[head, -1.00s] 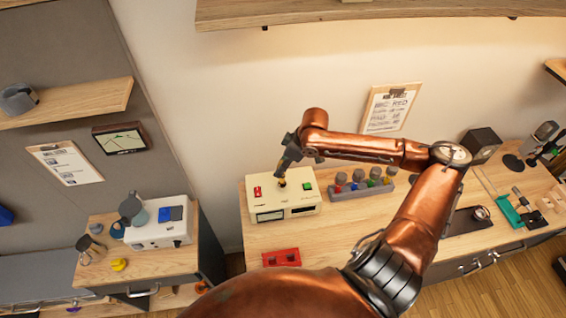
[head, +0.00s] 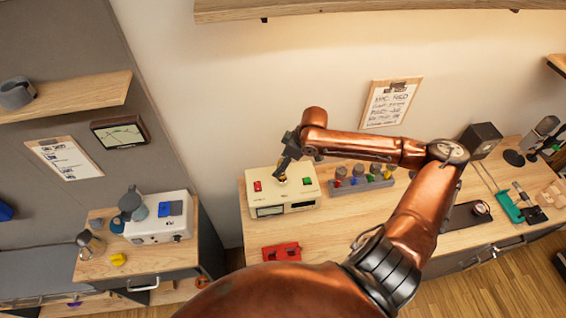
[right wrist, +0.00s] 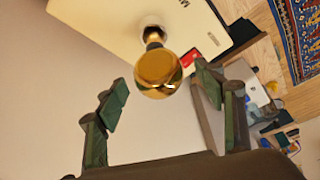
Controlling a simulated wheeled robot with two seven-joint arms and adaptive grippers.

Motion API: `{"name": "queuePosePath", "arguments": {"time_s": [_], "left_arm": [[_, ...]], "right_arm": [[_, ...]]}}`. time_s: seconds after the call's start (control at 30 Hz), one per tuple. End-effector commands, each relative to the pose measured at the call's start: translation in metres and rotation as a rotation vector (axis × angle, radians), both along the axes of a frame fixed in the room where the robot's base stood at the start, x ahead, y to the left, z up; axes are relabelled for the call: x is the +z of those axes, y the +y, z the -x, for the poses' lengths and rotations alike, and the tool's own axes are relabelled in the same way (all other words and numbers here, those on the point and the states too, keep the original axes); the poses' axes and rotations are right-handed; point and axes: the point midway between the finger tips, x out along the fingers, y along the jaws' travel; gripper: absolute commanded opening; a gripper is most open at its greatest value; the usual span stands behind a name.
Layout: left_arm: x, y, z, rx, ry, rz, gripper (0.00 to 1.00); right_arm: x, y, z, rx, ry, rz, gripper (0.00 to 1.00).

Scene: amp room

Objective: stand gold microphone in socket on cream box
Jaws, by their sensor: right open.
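The gold microphone (right wrist: 158,74) has a round gold head and a dark neck in the right wrist view. Its neck meets a pale round spot on the cream box (right wrist: 110,22), and it appears to stand there. In the head view the cream box (head: 262,206) sits on the bench with a red and a green button on top. My right gripper (head: 282,170) is over the box, hiding most of the microphone. In the wrist view the right gripper (right wrist: 161,92) is open, one finger on each side of the microphone head, with gaps and no contact visible. My left gripper is out of view.
A grey rack (head: 360,184) with several coloured knobs stands right of the box. A red block (head: 281,252) with holes lies in front. A white device (head: 160,220) stands on the left side table. A shelf (head: 380,10) overhangs the back wall.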

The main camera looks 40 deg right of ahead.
Motion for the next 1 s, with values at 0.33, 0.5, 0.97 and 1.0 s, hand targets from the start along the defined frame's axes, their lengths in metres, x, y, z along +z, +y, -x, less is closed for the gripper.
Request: {"name": "queuePosePath", "arguments": {"time_s": [0.33, 0.5, 0.97, 1.0], "left_arm": [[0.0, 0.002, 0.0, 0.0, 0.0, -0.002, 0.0], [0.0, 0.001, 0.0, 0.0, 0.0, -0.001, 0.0], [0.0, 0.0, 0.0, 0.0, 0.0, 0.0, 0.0], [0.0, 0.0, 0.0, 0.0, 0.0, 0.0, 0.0]], "right_arm": [[0.007, -0.002, 0.003, -0.001, 0.001, 0.001, 0.63], [0.033, -0.009, 0.013, -0.002, 0.001, 0.005, 0.63], [0.098, -0.023, 0.038, -0.003, 0.004, 0.001, 0.63], [0.101, -0.023, 0.039, -0.003, 0.002, 0.0, 0.63]]}}
